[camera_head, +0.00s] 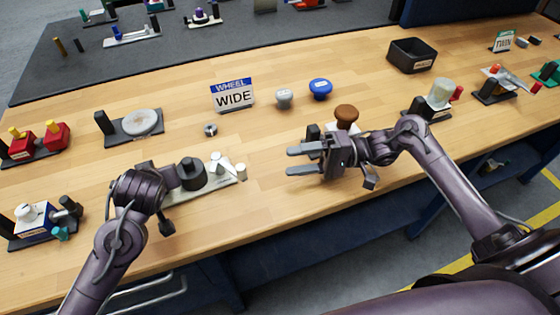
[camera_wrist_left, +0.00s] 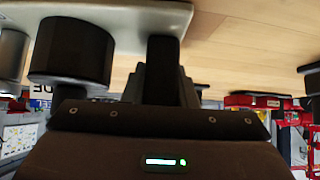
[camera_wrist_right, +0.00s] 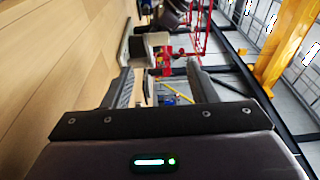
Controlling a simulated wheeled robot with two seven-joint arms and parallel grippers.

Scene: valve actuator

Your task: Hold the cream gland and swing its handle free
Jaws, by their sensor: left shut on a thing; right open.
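The cream gland (camera_head: 207,190) lies near the front edge of the bench: a cream plate bearing a dark round cylinder (camera_head: 191,173) and, at its right end, pale cream cylindrical parts (camera_head: 225,168). Which of these is the handle I cannot tell. My left gripper (camera_head: 166,178) is shut on the dark post at the gland's left end; in the left wrist view the post (camera_wrist_left: 163,52) stands between the fingers, beside the dark cylinder (camera_wrist_left: 72,52). My right gripper (camera_head: 292,161) is open and empty, to the right of the gland and apart from it, fingers pointing left.
A brown-knobbed fixture (camera_head: 346,113) stands just behind my right gripper. A small metal ring (camera_head: 210,130), a WIDE sign (camera_head: 233,94), a grey knob (camera_head: 284,98) and a blue knob (camera_head: 320,88) lie behind. Bare wood separates the gland from my right gripper.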

